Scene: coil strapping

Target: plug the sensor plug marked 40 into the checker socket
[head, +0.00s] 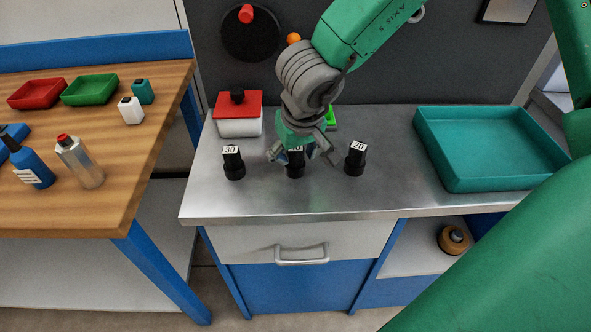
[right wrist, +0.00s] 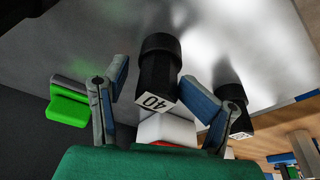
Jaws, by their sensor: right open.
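The black plug marked 40 (head: 295,170) stands upright on the steel bench top, in the middle of a row of three. My right gripper (head: 302,157) is open just over it and partly covers it. In the right wrist view the plug marked 40 (right wrist: 158,80) sits between the two spread fingers (right wrist: 163,105), with a gap on each side. The plug marked 30 (head: 233,163) stands to its left and the plug marked 20 (head: 355,159) to its right. I cannot make out the checker socket for certain. My left gripper is not in view.
A white box with a red top and black knob (head: 239,114) stands behind the plugs. A bright green block (right wrist: 68,108) is partly hidden behind my gripper in the head view. A teal tray (head: 485,182) is at right. A wooden table (head: 110,205) with trays and bottles is at left.

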